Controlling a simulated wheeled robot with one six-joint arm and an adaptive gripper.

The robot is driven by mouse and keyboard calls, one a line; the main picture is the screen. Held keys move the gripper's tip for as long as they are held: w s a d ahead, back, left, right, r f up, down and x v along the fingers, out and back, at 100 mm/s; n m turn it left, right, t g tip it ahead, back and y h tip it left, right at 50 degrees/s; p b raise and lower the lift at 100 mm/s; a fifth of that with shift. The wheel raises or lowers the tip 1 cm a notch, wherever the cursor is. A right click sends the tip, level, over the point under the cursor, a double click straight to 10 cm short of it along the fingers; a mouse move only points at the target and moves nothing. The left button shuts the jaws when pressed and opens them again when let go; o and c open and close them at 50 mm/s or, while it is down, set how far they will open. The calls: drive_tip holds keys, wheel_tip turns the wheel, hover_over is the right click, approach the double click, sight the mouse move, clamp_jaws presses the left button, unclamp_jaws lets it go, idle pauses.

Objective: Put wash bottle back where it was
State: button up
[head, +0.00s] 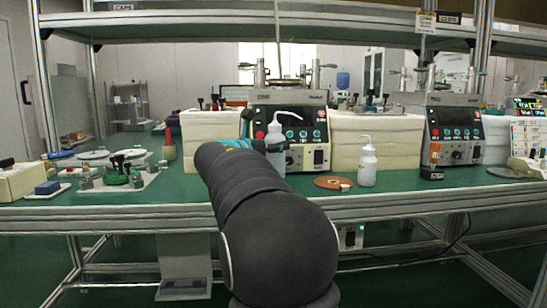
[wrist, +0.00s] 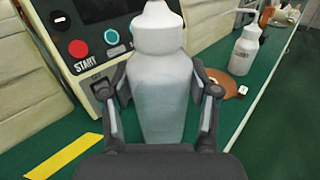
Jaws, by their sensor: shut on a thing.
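A white wash bottle (head: 275,133) with a bent spout stands upright in front of the left lapping machine (head: 310,135). My gripper (wrist: 161,95) is shut on this wash bottle (wrist: 160,60), one finger on each side of its body. In the head view my arm hides part of the bottle, and I cannot tell whether its base touches the bench. A second white wash bottle (head: 367,165) stands upright on the green bench to the right. It also shows at the upper right of the wrist view (wrist: 244,52).
A brown round disc (head: 328,182) with a small white piece lies between the bottles. A yellow strip (wrist: 65,157) marks the bench left of my gripper. Cream blocks (head: 212,135) flank the machine. Green-topped parts (head: 122,172) stand at left. The bench front edge is near.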

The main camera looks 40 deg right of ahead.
sight(269, 156)
drive_tip(key=shift+f+b, duration=0.3)
drive_tip(key=shift+f, duration=1.15)
drive_tip(key=shift+f, duration=0.2)
drive_tip(key=o, duration=1.4)
drive_tip(key=shift+r, duration=0.15)
drive_tip(key=v, duration=1.2)
